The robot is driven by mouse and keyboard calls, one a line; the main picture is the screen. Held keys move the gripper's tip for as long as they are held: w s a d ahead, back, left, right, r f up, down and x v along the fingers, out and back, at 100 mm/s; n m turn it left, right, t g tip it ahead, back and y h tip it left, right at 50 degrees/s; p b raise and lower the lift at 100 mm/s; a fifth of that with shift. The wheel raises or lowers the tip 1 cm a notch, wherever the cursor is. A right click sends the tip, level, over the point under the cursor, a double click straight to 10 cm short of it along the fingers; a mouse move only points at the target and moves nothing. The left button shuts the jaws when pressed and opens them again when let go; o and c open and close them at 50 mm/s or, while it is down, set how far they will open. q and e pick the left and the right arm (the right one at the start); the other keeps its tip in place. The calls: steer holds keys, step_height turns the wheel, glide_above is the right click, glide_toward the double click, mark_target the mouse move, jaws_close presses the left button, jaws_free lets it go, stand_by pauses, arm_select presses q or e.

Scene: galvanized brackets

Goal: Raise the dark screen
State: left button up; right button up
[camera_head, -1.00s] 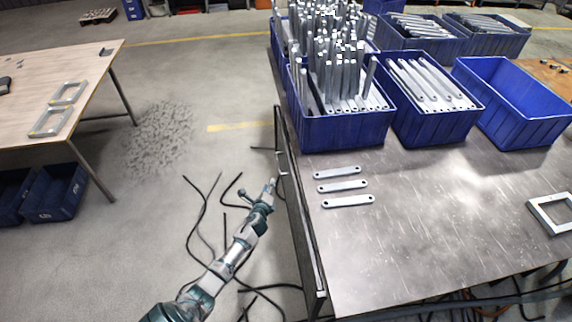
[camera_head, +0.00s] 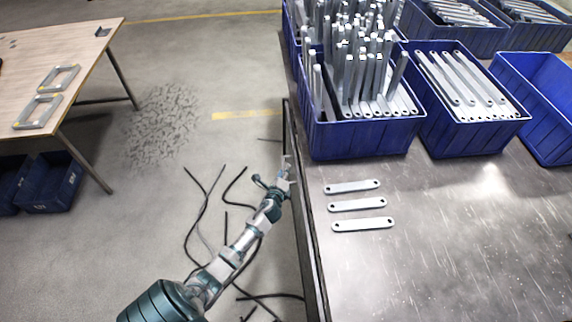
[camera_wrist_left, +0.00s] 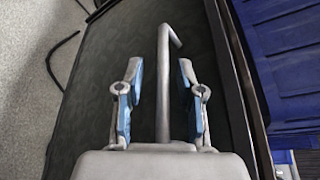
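The dark screen (camera_head: 303,225) stands along the left side of the metal table in the head view, seen almost edge-on. In the left wrist view its dark face (camera_wrist_left: 100,85) fills the middle, with a dark frame at the right. A grey bar handle (camera_wrist_left: 163,95), bent to the right at its far end, stands out in front of this face. My left gripper (camera_head: 287,165) is beside the screen; in the wrist view its blue-padded fingers (camera_wrist_left: 159,72) are open, one on each side of the handle, with gaps showing. My right gripper is out of view.
Blue bins (camera_head: 365,140) with metal brackets stand on the table (camera_head: 450,240). Several flat brackets (camera_head: 357,205) lie near its left edge. A wooden table (camera_head: 75,45) stands at the left. Black cables (camera_head: 200,215) lie on the floor below my left arm.

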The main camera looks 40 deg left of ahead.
arm_select(q)
steer(key=shift+w, duration=0.2)
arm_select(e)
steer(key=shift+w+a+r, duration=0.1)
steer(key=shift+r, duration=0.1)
arm_select(q)
steer(key=shift+r, duration=0.1)
steer(key=shift+a, duration=0.1)
jaws_close()
steer(key=shift+r, duration=0.1)
